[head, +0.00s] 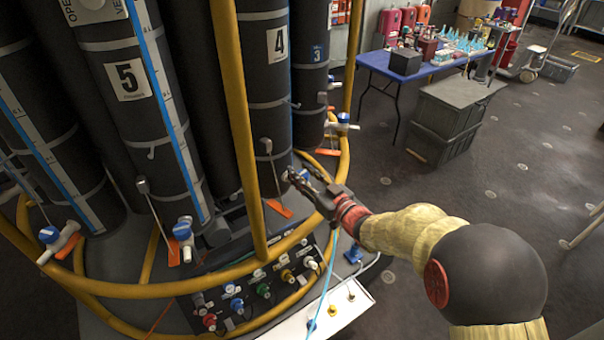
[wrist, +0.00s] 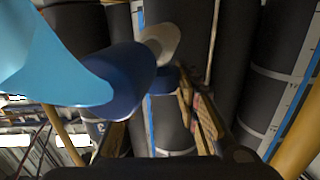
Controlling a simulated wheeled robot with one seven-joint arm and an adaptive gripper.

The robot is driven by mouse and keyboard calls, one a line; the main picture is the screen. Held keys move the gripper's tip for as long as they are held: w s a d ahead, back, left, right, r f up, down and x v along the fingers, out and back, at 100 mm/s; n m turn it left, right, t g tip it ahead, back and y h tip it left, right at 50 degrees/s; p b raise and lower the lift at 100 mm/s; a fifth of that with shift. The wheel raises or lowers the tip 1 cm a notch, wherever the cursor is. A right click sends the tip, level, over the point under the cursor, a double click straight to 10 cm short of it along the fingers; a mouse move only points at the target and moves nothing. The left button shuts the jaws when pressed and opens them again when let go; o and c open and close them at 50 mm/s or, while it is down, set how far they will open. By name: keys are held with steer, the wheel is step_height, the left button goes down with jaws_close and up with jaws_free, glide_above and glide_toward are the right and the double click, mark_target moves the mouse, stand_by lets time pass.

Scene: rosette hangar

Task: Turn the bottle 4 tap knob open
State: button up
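Bottle 4 (head: 268,62) is a tall dark cylinder with a white "4" label, standing upright in the rack. My gripper (head: 302,174) is at its lower right side, in front of where its tap would be. A larger blue shape is close to the camera at upper left.
Yellow rails (head: 238,110) curve around the rack, one upright left of my gripper. Bottle 5 (head: 128,80) and its blue tap (head: 182,230) are to the left; bottle 3's tap (head: 343,120) is at right. A valve panel (head: 265,285) lies below.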

steer(key=c, duration=0.6)
steer(key=shift+o, duration=0.2)
steer(key=shift+y, duration=0.3)
steer(key=n+g+y, duration=0.1)
steer(key=n+g+y+p, duration=0.1)
steer(key=shift+w+d+n+g, duration=0.1)
steer(key=shift+d+n+g, duration=0.05)
steer(key=shift+n+g, duration=0.2)
steer(key=n+g+y+p, duration=0.1)
steer(key=n+g+y, duration=0.1)
steer(key=g, duration=0.1)
steer(key=shift+n+g+y+p, duration=0.25)
steer(key=shift+g+y+p, duration=0.05)
steer(key=shift+g+p, duration=0.05)
steer(key=n+g+y+p, duration=0.1)
steer(key=n+g, duration=0.1)
steer(key=g, duration=0.1)
steer(key=n+g, duration=0.3)
steer(key=g, duration=0.1)
steer(key=shift+y+p, duration=0.35)
steer(key=shift+y, duration=0.05)
steer(key=shift+n+g+h, duration=0.25)
steer(key=shift+n+g, duration=0.75)
steer(key=shift+g, duration=0.65)
steer(key=shift+n+g+h, duration=0.25)
steer(key=shift+n+g, duration=0.75)
steer(key=shift+g, duration=0.95)
steer(key=o, duration=1.2)
